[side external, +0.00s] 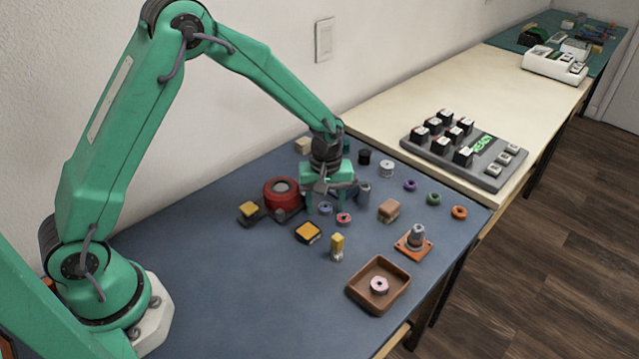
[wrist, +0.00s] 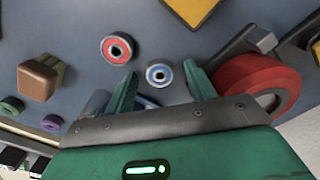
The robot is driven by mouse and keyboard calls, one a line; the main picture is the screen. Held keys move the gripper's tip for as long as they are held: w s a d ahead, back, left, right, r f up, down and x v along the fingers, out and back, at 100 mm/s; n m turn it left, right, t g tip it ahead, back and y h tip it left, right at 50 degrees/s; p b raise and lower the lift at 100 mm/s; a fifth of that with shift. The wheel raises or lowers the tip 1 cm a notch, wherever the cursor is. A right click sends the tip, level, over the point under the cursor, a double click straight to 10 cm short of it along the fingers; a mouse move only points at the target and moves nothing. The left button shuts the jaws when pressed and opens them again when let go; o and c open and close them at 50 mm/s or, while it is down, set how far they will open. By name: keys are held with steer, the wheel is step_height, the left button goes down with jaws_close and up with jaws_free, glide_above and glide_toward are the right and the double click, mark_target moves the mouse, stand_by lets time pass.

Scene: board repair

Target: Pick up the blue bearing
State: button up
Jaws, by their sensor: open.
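The blue bearing (wrist: 159,73) is a small ring with a blue face and a metal rim. It lies flat on the blue-grey mat, and it also shows in the side external view (side external: 325,208) below my gripper. My gripper (wrist: 160,82) is open, with one green finger on each side of the bearing in the wrist view. In the side external view my gripper (side external: 326,207) points down over it. I cannot tell how far the fingertips are above the mat. A red bearing (wrist: 117,48) lies close by, left of the blue one in the wrist view.
A large red round part (side external: 283,192) stands just left of my gripper. A brown block (side external: 388,210), a grey cylinder (side external: 363,194) and a yellow-topped part (side external: 337,247) stand nearby. The mat's front left is clear.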

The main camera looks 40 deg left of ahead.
mark_target(326, 206)
stand_by(0.4)
steer(key=c, duration=1)
steer(key=shift+c, duration=0.3)
steer(key=shift+r, duration=0.1)
steer(key=shift+r, duration=0.4)
step_height(326, 206, up, 3)
steer(key=shift+r, duration=0.1)
steer(key=s+d+r, duration=0.6)
steer(key=s+d, duration=0.1)
steer(key=d, duration=0.2)
steer(key=shift+d+r, duration=0.15)
steer(key=shift+r, duration=0.25)
